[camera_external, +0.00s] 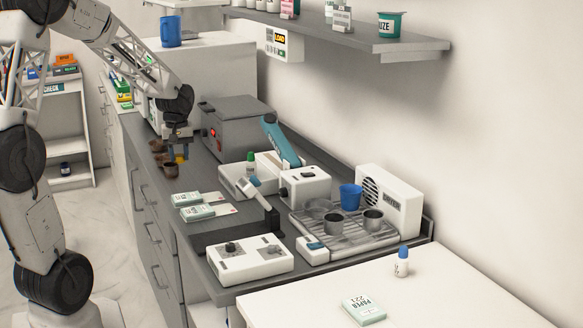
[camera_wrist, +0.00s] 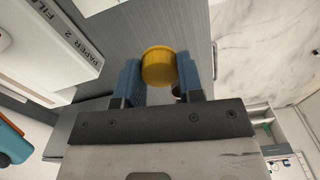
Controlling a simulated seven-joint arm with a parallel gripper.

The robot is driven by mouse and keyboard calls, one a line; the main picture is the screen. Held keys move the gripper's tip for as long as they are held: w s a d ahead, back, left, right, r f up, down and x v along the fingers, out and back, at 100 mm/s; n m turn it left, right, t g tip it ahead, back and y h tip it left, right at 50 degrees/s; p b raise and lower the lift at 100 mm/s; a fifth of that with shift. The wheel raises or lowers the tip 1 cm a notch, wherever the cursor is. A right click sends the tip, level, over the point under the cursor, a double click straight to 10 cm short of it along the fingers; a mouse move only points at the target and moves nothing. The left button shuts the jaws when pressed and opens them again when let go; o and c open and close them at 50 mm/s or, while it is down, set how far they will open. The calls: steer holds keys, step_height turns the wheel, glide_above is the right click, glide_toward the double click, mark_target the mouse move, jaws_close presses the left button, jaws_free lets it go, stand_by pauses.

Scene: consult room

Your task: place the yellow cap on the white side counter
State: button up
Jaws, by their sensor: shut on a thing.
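The yellow cap (camera_wrist: 158,66) sits between the two blue-grey fingers of my gripper (camera_wrist: 160,80) in the wrist view. My gripper is shut on it. In the outside view my gripper (camera_external: 178,150) is low over the far part of the grey counter, and a small bit of yellow shows at its fingertips. I cannot tell whether the cap touches the grey counter. The white side counter (camera_external: 450,305) is at the front right of the outside view, far from my gripper.
Small brown cups (camera_external: 158,146) stand close beside my gripper. A grey box machine (camera_external: 232,125) is just right of it. A teal-handled device (camera_external: 280,140), a white tray and a drainer machine (camera_external: 390,200) fill the counter.

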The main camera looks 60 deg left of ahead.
steer(key=w+d+m, duration=0.5)
steer(key=w+d, duration=1.1)
steer(key=w, duration=0.2)
steer(key=w+d+m, duration=0.3)
steer(key=w+d, duration=0.2)
steer(key=d, duration=0.5)
steer(key=w+d+m, duration=0.2)
steer(key=w+d, duration=0.3)
steer(key=d, duration=0.5)
steer(key=d+m, duration=0.8)
steer(key=d, duration=3.6)
steer(key=f, duration=0.5)
steer(key=shift+s, duration=0.3)
steer(key=shift+f, duration=0.3)
steer(key=shift+w, duration=0.1)
steer(key=shift+w+d+f, duration=0.25)
steer(key=shift+w+d, duration=1.05)
steer(key=shift+w, duration=1)
steer(key=shift+w+d+f, duration=0.25)
steer(key=shift+w+d, duration=1.1)
steer(key=shift+w, duration=0.95)
steer(key=shift+w+d+f, duration=0.25)
steer(key=shift+w+d, duration=1.05)
steer(key=shift+w, duration=1)
